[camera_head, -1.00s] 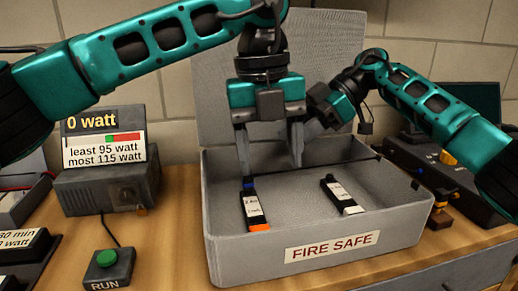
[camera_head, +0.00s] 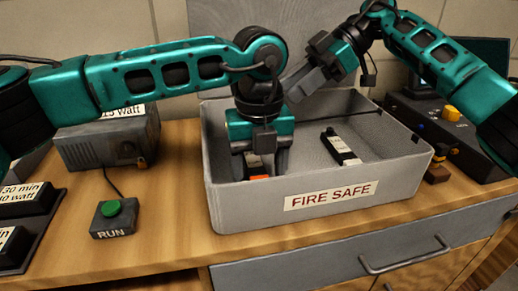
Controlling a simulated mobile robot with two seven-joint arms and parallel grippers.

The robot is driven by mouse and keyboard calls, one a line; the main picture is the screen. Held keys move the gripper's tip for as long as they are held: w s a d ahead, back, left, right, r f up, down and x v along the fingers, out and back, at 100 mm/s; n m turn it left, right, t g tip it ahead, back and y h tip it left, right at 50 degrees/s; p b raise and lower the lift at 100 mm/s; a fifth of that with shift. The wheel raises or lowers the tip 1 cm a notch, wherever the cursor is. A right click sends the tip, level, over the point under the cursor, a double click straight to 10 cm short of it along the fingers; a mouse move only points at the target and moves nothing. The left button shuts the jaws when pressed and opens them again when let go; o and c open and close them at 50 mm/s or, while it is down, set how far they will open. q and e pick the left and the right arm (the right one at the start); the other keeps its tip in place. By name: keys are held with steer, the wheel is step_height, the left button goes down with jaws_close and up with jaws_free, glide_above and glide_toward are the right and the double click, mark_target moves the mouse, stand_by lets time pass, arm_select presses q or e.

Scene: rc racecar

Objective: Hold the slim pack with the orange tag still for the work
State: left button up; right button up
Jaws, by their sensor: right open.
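The slim pack with the orange tag (camera_head: 259,178) lies in the left part of the grey box marked FIRE SAFE (camera_head: 413,175). My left gripper (camera_head: 261,174) points down into the box, its fingers on either side of this pack. The fingers look apart, and they and the palm hide much of the pack; its orange end shows between them. My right gripper (camera_head: 293,92) is open and empty, above the back of the box, pointing down and left. A second slim pack (camera_head: 341,147), dark with a white label, lies in the box's right part, apart from both grippers.
The box lid stands open behind. At left are a meter box (camera_head: 105,145), a green RUN button (camera_head: 113,208) and a dark labelled rack (camera_head: 40,225). A dark device (camera_head: 445,130) stands at right.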

arm_select(q)
steer(key=shift+f, duration=0.2)
steer(key=c, duration=1.2)
